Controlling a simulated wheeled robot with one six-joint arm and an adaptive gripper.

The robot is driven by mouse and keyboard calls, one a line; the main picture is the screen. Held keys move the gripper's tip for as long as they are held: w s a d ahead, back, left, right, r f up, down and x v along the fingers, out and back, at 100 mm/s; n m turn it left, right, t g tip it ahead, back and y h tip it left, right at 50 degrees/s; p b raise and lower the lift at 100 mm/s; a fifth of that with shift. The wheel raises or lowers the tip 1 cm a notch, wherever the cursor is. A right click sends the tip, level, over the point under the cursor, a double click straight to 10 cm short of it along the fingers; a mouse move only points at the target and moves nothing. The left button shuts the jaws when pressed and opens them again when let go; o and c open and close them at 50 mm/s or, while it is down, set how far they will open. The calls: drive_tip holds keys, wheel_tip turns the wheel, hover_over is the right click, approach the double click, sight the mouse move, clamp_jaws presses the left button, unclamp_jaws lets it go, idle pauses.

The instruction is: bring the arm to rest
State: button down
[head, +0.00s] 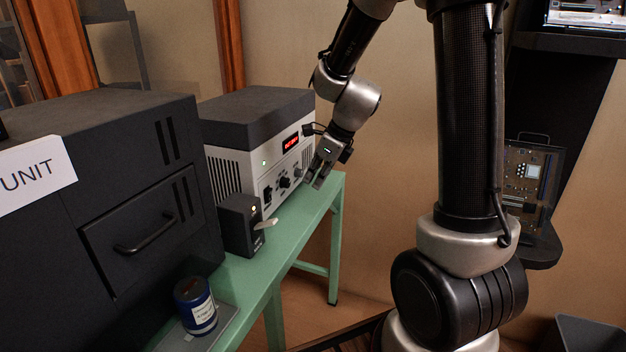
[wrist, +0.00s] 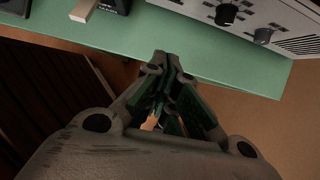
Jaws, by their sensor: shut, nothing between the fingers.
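My gripper (head: 319,183) is in front of the right part of the white instrument's control panel, by the edge of the green table. In the wrist view my gripper (wrist: 168,58) has its fingertips together, with nothing held between them. Its tips show against the front edge of the green table (wrist: 190,45). My arm reaches from the right of the head view, bending down to the panel. The white instrument (head: 268,172) has a dark top, a red display, a green light and black knobs. Whether the fingers touch anything is not clear.
A small black box with a pale lever (head: 240,225) stands left of my gripper on the green table (head: 283,236). A large dark cabinet (head: 130,190) and a blue can (head: 195,305) are further left. A dark shelf with circuit boards (head: 535,185) stands right.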

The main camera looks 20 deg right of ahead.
drive_tip(key=s+d+r+n+h, duration=0.1)
drive_tip(key=s+r+n, duration=0.3)
drive_tip(key=s+n, duration=0.4)
drive_tip(key=s+d+r+n+h, duration=0.1)
drive_tip(key=s+d+r+n, duration=0.3)
drive_tip(key=s+n, duration=0.4)
drive_tip(key=s+d+r+n+t+h, duration=0.1)
drive_tip(key=s+d+r+n, duration=0.1)
drive_tip(key=s+r+n, duration=0.3)
drive_tip(key=shift+s+d+r+n+h, duration=0.25)
drive_tip(key=shift+s+n, duration=1.7)
drive_tip(key=shift+n, duration=1.05)
